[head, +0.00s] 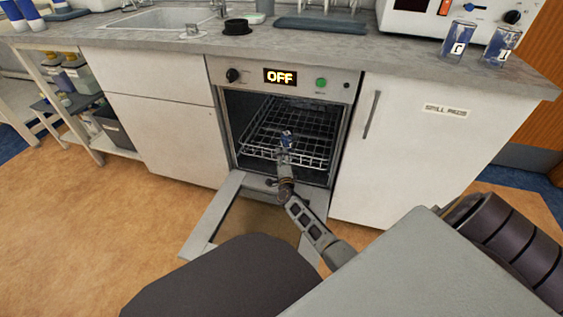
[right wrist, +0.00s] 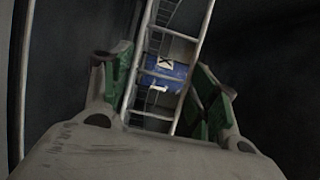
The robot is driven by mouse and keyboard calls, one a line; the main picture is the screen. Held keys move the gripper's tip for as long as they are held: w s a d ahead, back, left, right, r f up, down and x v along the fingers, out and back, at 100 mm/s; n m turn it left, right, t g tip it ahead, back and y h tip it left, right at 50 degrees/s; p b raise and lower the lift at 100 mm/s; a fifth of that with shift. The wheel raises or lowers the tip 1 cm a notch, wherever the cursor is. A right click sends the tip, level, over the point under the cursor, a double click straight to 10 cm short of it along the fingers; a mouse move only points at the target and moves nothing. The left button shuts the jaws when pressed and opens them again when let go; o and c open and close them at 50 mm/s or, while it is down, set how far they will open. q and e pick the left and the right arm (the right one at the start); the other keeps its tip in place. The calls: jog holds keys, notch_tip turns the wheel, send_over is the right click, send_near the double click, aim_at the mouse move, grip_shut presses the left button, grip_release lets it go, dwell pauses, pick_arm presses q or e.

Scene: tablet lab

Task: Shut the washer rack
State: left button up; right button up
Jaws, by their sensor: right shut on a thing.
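The washer rack (head: 304,126), a wire basket, sits inside the washer below the counter, its front edge near the opening. It also shows as rails in the right wrist view (right wrist: 201,36). My right gripper (head: 285,155) is at the middle of the rack's front and shut on its wire, with green-padded fingers on either side of the rails in the right wrist view (right wrist: 160,92). The washer door (head: 205,215) is folded down open, partly hidden by my arm. The washer panel (head: 281,76) reads OFF. My left gripper is not in view.
A blue thing with a white label (head: 287,136) is just beyond the gripper at the rack. White cabinets (head: 160,135) flank the washer. Blue beakers (head: 459,38) and a black round item (head: 237,27) stand on the counter (head: 330,43). Open floor (head: 90,225) lies left of the door.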

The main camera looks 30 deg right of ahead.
jog(key=shift+w+d+r, duration=0.25)
jog(key=shift+r, duration=0.25)
jog(key=o, duration=1.3)
jog(key=shift+f, duration=0.1)
jog(key=shift+v, duration=6.05)
jog(key=shift+f, duration=0.1)
